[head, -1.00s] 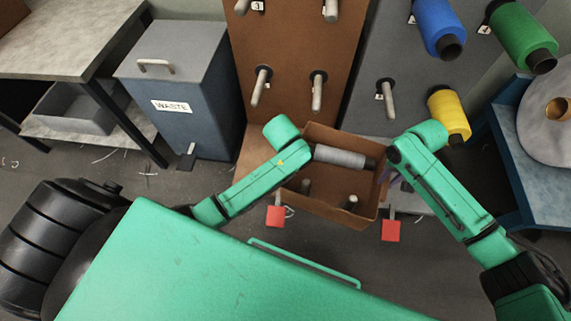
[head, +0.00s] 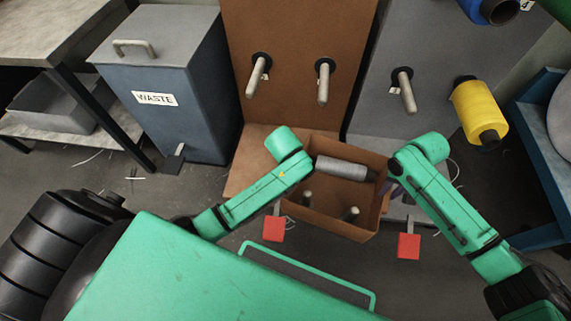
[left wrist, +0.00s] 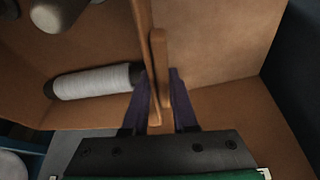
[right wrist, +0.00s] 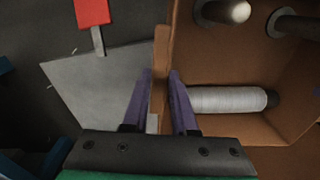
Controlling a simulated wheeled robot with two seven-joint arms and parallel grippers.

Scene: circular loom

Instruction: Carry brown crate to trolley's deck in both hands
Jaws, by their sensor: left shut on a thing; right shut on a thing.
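The open brown crate (head: 343,228) hangs between my two arms in the head view. A grey spool (head: 341,168) lies inside along its far side, with two upright grey cylinder ends nearer the front. My right gripper (right wrist: 160,95) is shut on the crate's wall, which passes between its purple fingers in the right wrist view. My left gripper (left wrist: 160,100) is shut on the opposite wall in the left wrist view. In the head view the left fingers are hidden behind the arm.
Behind the crate stand a brown peg panel (head: 291,30) and a grey panel (head: 390,45) with a yellow spool (head: 477,108). A blue waste bin (head: 180,110) stands left. Two red tags (head: 274,229) (head: 409,246) show low beside the crate. A blue stand (head: 543,185) is at right.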

